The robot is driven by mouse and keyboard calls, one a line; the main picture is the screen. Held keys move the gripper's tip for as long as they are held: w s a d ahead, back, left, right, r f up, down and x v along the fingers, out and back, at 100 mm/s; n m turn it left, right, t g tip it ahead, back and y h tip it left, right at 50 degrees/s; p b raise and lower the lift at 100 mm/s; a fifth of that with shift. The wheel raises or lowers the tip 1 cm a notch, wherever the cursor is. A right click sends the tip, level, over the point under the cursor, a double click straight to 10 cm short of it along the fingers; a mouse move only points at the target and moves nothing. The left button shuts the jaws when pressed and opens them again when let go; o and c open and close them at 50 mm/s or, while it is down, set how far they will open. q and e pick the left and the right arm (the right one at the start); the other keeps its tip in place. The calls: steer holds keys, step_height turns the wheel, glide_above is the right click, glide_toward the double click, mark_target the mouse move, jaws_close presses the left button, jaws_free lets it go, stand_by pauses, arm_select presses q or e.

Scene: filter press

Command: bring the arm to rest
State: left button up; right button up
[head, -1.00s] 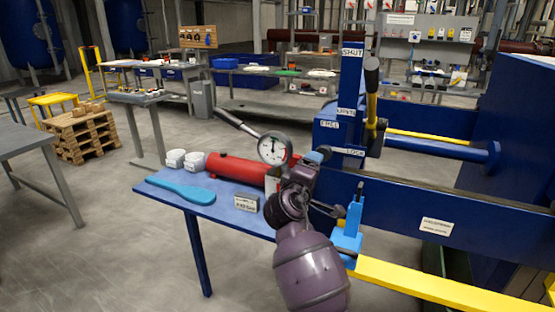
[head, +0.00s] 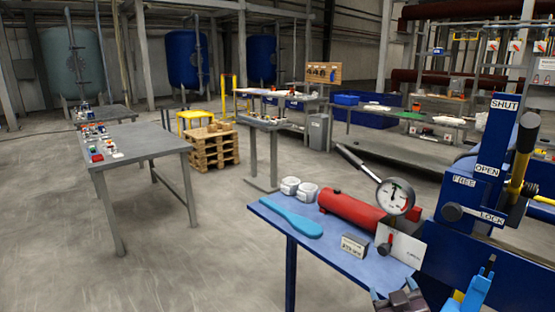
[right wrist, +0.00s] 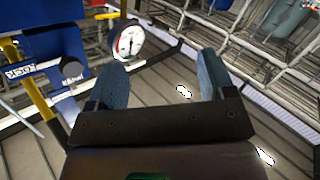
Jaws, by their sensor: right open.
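My right gripper (head: 397,294) shows at the bottom edge of the head view, cut off by the frame, below the front of the blue bench. In the right wrist view its two blue-grey fingers (right wrist: 161,80) stand wide apart with nothing between them. Most of my right arm is outside the head view. My left gripper is in neither view.
The blue bench (head: 272,209) carries a red pump cylinder (head: 350,209) with a gauge (head: 395,196), a blue paddle (head: 291,216) and white cups. The blue press stands at right with a black-knobbed lever (head: 522,150). Open floor (head: 190,260) lies at left.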

steer(key=s+d+f+m+g, duration=0.1)
steer(key=s+f+g, duration=0.1)
steer(key=s+f, duration=0.8)
steer(key=s+d+f+m+g+y, duration=0.1)
steer(key=s+f+g, duration=0.2)
steer(key=s+f, duration=0.7)
steer(key=s, duration=0.7)
steer(key=shift+s+f+g, duration=0.15)
steer(key=shift+f+g, duration=0.15)
steer(key=shift+f, duration=0.05)
